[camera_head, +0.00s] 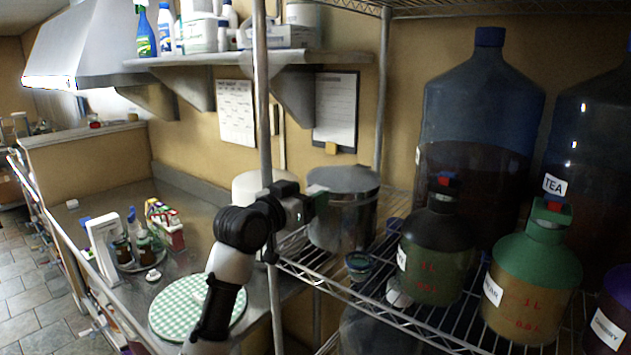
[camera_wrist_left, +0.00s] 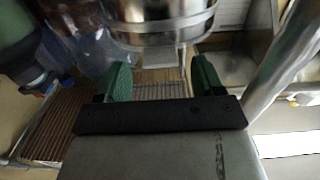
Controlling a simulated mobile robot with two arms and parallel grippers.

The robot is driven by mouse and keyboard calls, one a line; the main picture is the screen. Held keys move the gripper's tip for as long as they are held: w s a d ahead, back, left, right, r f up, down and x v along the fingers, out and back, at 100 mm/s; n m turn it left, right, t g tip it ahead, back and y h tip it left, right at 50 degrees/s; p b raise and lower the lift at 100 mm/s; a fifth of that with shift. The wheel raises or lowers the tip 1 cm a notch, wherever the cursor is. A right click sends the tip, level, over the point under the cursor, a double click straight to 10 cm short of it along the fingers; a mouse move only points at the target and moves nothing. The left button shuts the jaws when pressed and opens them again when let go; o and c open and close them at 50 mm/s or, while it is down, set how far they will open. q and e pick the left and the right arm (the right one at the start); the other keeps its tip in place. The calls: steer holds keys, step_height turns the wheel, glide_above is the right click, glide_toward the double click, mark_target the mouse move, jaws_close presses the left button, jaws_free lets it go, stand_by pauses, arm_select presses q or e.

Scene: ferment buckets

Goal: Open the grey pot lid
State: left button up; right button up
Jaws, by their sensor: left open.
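The metal pot (camera_head: 343,223) stands on the wire shelf, with its grey lid (camera_head: 345,180) resting on top. My left gripper (camera_head: 316,201) is at the left side of the pot, near the height just below the lid; I cannot tell if it touches. In the left wrist view the two green fingers of the left gripper (camera_wrist_left: 163,80) are apart and nothing is between them. The shiny pot wall (camera_wrist_left: 160,32) shows just beyond the fingertips there. The lid is not clearly seen in that view. My right gripper is not in view.
A shelf post (camera_head: 263,100) rises left of the pot. A dark jug (camera_head: 437,255) and a green-topped jug (camera_head: 537,270) stand to the right, with large bottles (camera_head: 478,110) behind. A small jar (camera_head: 359,266) is in front of the pot. A white container (camera_head: 252,186) is behind my arm.

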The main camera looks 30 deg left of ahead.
mark_target(312, 193)
arm_select(q)
steer(key=w+p, duration=0.1)
steer(key=w, duration=0.2)
steer(key=shift+d, duration=0.1)
steer(key=shift+w, duration=0.1)
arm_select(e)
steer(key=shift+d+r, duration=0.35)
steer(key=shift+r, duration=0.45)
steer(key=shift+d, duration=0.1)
